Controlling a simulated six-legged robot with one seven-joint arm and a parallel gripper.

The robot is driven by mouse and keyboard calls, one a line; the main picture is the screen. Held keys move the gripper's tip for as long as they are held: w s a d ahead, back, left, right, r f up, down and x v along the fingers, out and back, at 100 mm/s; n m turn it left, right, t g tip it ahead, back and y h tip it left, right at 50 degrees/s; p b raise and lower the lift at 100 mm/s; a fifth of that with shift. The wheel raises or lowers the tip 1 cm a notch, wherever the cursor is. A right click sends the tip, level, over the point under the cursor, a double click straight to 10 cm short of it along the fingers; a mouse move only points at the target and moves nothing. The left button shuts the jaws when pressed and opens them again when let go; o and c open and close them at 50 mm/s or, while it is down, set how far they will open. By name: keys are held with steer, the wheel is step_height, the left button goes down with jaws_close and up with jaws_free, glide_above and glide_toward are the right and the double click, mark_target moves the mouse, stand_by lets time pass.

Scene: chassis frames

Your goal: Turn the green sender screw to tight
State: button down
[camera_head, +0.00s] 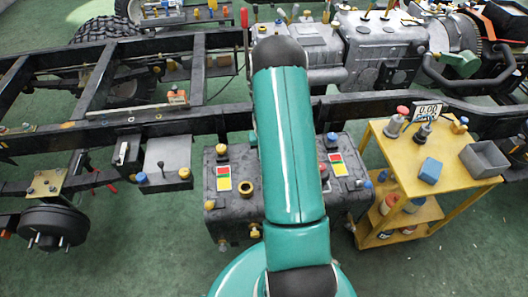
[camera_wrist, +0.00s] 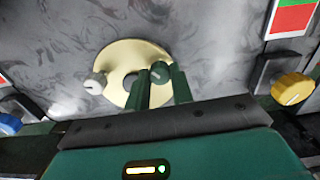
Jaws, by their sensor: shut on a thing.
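The green sender screw (camera_wrist: 159,72) shows in the wrist view on the right side of a round tan sender plate (camera_wrist: 122,62). My gripper (camera_wrist: 162,80) is shut on this screw, with its two dark green fingers on either side of the head. A pale grey screw (camera_wrist: 95,84) with a slot sits on the left side of the same plate, apart from the fingers. The screw's marking is too small to read. In the head view my teal arm hides the gripper and the screw.
The plate sits on a dark grey tank (camera_head: 222,207). A yellow knob (camera_wrist: 292,88) is to the right and a blue knob (camera_wrist: 10,123) to the left. A yellow cart (camera_head: 466,190) with tools and bins stands right of the tank. Black frame rails (camera_head: 70,137) run behind.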

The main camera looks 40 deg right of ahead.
steer(key=m, duration=0.4)
steer(key=shift+m, duration=2.1)
steer(key=c, duration=1.2)
jaws_free()
step_height(320, 180, up, 14)
steer(key=shift+f, duration=0.1)
